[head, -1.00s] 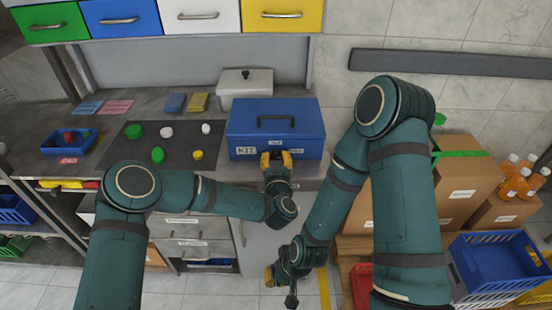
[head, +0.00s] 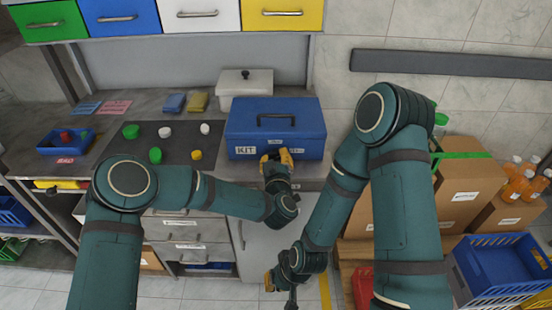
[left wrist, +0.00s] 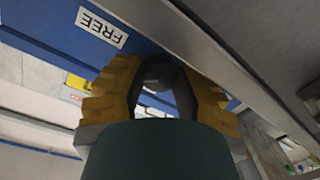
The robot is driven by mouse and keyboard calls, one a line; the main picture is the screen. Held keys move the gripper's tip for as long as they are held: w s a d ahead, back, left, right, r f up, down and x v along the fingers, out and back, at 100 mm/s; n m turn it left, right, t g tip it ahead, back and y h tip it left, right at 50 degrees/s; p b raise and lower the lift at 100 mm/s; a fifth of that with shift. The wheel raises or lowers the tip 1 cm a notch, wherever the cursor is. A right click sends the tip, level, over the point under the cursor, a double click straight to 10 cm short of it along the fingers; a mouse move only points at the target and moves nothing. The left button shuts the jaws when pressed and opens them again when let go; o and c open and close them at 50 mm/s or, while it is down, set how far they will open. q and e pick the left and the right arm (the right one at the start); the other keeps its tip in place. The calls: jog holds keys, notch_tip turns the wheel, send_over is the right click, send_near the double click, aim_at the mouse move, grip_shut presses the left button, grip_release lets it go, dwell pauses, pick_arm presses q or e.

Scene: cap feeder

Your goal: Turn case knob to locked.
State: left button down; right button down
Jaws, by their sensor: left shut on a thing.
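The blue case (head: 243,117) stands shut on the grey bench, with a dark handle on its lid and a KIT label on its front. My left gripper (head: 276,157) is at the front of the case. In the left wrist view its yellow fingers (left wrist: 155,85) are shut on a dark round knob (left wrist: 158,72) on the case front. A FREE label (left wrist: 102,25) shows upside down beside it. The knob's pointer is hidden, so its setting cannot be told. My right gripper (head: 270,281) hangs low, away from the case; its opening is unclear.
Left of the case, a dark mat (head: 111,150) bears several green, white and yellow caps. A white lidded box (head: 244,84) stands behind the case. Drawers hang above. Cardboard boxes (head: 468,180) and a blue crate (head: 500,262) are at the right.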

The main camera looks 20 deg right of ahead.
pick_arm(q)
jog(key=shift+r, duration=0.2)
jog(key=c, duration=0.6)
grip_release()
jog(key=shift+f, duration=0.1)
notch_tip(320, 180, up, 10)
